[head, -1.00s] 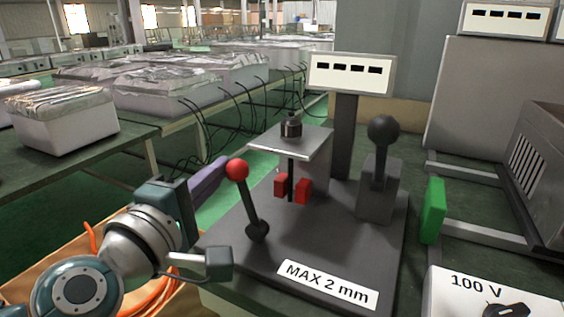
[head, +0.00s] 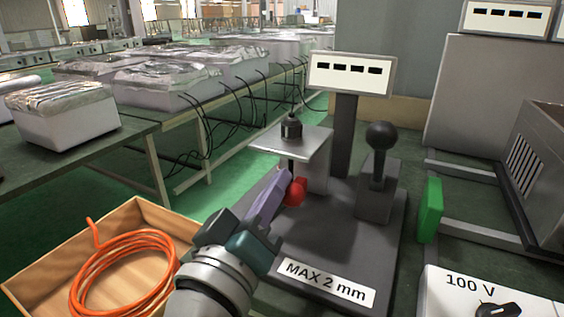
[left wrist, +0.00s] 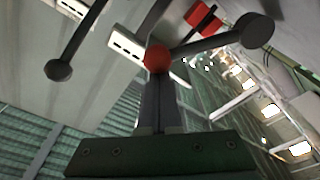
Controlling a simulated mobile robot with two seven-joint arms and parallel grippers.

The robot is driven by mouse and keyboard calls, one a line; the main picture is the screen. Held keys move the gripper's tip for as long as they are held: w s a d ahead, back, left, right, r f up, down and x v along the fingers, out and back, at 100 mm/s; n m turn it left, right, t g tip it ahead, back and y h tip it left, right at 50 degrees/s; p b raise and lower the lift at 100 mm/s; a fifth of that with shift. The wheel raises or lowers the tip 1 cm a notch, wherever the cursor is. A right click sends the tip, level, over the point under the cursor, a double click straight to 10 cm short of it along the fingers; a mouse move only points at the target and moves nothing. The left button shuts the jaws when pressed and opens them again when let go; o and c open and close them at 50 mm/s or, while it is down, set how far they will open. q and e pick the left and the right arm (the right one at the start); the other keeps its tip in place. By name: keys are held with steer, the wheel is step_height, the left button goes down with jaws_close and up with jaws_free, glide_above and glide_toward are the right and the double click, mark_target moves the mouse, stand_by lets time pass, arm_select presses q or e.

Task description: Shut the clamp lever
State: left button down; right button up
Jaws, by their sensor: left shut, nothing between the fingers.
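The clamp lever ends in a red ball (head: 294,196), now over the dark base plate (head: 350,235) in front of the small red clamp jaws. The lever's arm is mostly hidden behind my left gripper in the head view. In the left wrist view the red ball (left wrist: 157,59) is just beyond my fingertips, and the lever's dark arm (left wrist: 205,45) runs right to its round pivot (left wrist: 254,29). My left gripper (head: 281,183) is shut and empty, with its fingertips beside the ball, touching or almost touching. The red jaws (left wrist: 202,19) also show there. My right gripper is not in view.
A black-knobbed lever (head: 382,137) stands right of the clamp, and a small metal platform (head: 290,143) is behind it. A green block (head: 431,209) and a 100 V box (head: 490,297) are at right. A wooden box with orange cable (head: 125,270) is at lower left.

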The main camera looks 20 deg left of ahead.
arm_select(q)
steer(key=shift+d+f+m, duration=0.3)
steer(key=shift+d+m, duration=0.3)
steer(key=shift+m, duration=0.2)
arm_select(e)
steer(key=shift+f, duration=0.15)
arm_select(q)
steer(key=s+a+r+p, duration=0.2)
steer(key=s, duration=0.7)
steer(key=shift+a+p, duration=0.15)
steer(key=shift+p, duration=0.25)
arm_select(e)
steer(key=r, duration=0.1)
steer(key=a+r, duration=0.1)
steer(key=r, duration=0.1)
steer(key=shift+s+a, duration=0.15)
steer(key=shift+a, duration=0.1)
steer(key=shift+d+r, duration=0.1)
